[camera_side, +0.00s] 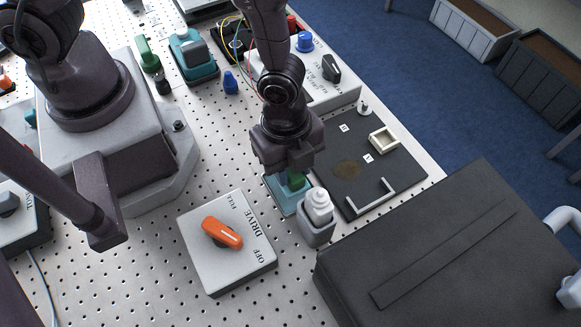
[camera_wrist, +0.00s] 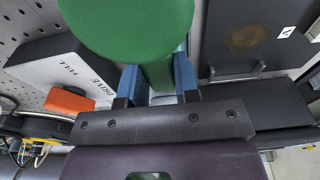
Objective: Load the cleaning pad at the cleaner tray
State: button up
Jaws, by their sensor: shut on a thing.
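My gripper (camera_side: 291,170) points down over the teal cleaner tray (camera_side: 274,186). It is shut on a green handle (camera_side: 297,182), which I take to be the cleaning pad's. In the wrist view the blue fingers (camera_wrist: 158,82) close on the green stem below a wide round green top (camera_wrist: 130,22). The pad's underside is hidden, so I cannot tell whether it touches the tray.
A dark board (camera_side: 335,185) with a brown stain (camera_side: 347,168) lies right of the tray. A DRIVE box with an orange knob (camera_side: 222,232) stands in front. A large black case (camera_side: 430,255) fills the lower right. Perforated table shows left of the tray.

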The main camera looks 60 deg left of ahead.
jog(key=shift+r, duration=2.35)
